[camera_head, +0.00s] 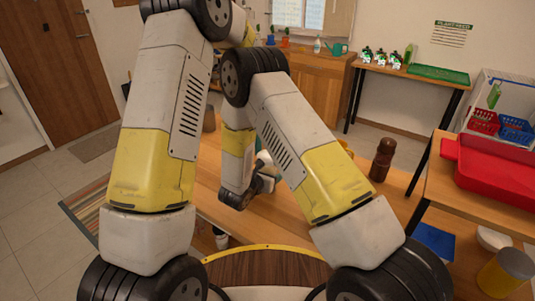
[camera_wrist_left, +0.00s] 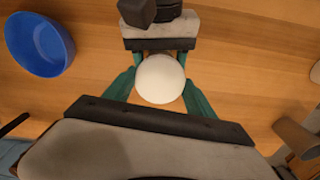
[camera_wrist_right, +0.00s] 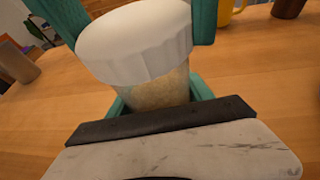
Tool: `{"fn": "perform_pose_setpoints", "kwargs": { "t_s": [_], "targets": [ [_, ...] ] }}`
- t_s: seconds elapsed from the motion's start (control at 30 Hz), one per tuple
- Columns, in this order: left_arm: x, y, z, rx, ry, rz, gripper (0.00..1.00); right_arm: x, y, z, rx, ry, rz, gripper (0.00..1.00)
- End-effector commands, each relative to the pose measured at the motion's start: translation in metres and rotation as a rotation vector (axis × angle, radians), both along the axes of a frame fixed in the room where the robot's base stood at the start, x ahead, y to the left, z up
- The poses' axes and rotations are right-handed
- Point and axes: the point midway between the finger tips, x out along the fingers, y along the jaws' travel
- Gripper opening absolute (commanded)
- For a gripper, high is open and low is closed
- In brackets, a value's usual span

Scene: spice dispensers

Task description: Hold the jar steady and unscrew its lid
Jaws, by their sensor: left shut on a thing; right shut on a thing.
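The jar (camera_wrist_right: 162,90) has a clear body with pale contents and stands upright in the right wrist view. Its ribbed white lid (camera_wrist_right: 135,45) sits on top and shows from above in the left wrist view (camera_wrist_left: 160,78). My left gripper (camera_wrist_left: 160,84) has its teal fingers shut on the lid from opposite sides, coming from above. My right gripper (camera_wrist_right: 160,98) is shut on the jar body below the lid. I cannot tell whether the lid has turned. In the head view my arms hide most of the jar.
A blue bowl (camera_wrist_left: 38,44) stands on the wooden table near the jar. A yellow mug (camera_wrist_right: 228,10) and a grey-brown cup (camera_wrist_right: 20,65) stand apart from it. A dark brown mill (camera_head: 382,160) stands to the right. A red tray (camera_head: 448,150) lies on the side table.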

Motion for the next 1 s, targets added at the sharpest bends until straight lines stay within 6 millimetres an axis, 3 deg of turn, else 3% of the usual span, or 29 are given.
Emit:
{"fn": "perform_pose_setpoints", "kwargs": {
  "t_s": [0.2, 0.57, 0.6, 0.7, 1.0],
  "targets": [
    [0.0004, -0.0007, 0.0007, 0.0, -0.002, 0.358, 0.16, 0.0, 0.0002, 0.0004, 0.0, -0.001, 0.0, 0.0],
    [0.0008, -0.0001, 0.0007, -0.001, -0.002, 0.422, 0.15, 0.0, 0.0002, 0.0002, 0.0, -0.001, 0.0, 0.0],
    [0.0008, -0.0001, 0.0007, -0.001, -0.002, 0.421, 0.68, -0.0001, 0.0004, 0.0002, 0.0, -0.001, 0.0, 0.0],
    [0.0007, -0.0002, 0.0007, -0.001, -0.002, 0.42, 0.86, 0.0, 0.0002, 0.0002, 0.0, -0.001, 0.0, 0.0],
    [0.0004, -0.0001, 0.0015, -0.001, -0.002, 0.419, 0.86, 0.0001, 0.0002, 0.0002, 0.0, -0.001, 0.0, 0.0]
  ]
}}
